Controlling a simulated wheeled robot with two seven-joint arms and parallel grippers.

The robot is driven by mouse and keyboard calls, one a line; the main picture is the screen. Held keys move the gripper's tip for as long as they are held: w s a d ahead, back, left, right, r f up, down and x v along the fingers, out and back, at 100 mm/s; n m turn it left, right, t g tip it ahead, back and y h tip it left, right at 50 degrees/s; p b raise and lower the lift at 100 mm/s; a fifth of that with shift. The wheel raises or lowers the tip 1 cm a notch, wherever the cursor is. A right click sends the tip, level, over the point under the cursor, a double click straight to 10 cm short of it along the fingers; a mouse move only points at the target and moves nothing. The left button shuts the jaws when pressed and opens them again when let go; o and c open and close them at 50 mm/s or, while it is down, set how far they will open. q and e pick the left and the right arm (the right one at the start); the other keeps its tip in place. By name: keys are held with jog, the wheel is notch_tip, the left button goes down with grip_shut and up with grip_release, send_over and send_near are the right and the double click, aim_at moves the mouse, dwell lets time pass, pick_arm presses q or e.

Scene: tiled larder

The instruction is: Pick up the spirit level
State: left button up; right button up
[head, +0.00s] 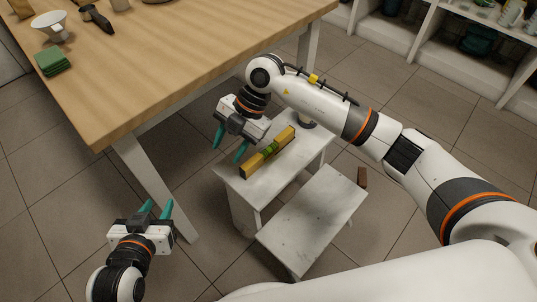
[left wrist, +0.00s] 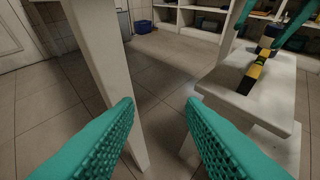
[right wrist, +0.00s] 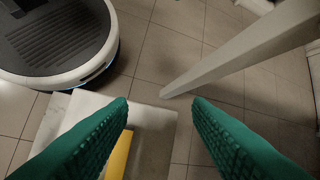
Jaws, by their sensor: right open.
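The spirit level (head: 284,138), a yellow bar with dark and green parts in its middle, lies on the upper step of a white step stool (head: 313,200). My right gripper (head: 229,144) is open and empty, just left of the level and apparently above the step. In the right wrist view the level's yellow end (right wrist: 119,152) shows beside the left-hand finger, which partly hides it. The left wrist view also shows the level (left wrist: 253,72) on the stool. My left gripper (head: 159,209) is open and empty, low at the left, well away from the level.
Shelves (head: 430,40) line the back right. Tiled floor is free at the left.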

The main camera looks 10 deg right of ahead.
jog(key=w+d+r+m+t+h, duration=0.1)
jog(key=w+d+h, duration=0.15)
jog(key=d, duration=0.25)
jog(key=w+d+m+t+h, duration=0.1)
jog(key=w+d+m+h, duration=0.1)
jog(key=d+h, duration=0.15)
jog(key=b, duration=0.2)
send_over(268, 149)
notch_tip(268, 149, down, 6)
jog(key=shift+w+r, duration=0.1)
jog(key=shift+f+b, duration=0.45)
jog(key=shift+f, duration=0.35)
notch_tip(268, 149, down, 4)
jog(key=shift+r+b, duration=0.1)
jog(key=shift+b, duration=0.7)
jog(key=shift+f, duration=0.25)
pick_arm(q)
notch_tip(268, 149, up, 16)
jog(key=d+t+h, duration=0.2)
jog(key=t+h, duration=0.1)
jog(key=t, duration=0.8)
jog(key=shift+w+d+f+m+h, duration=0.2)
jog(key=shift+d+f+m+h, duration=0.05)
jog(key=shift+m+h, duration=0.05)
pick_arm(e)
grip_shut()
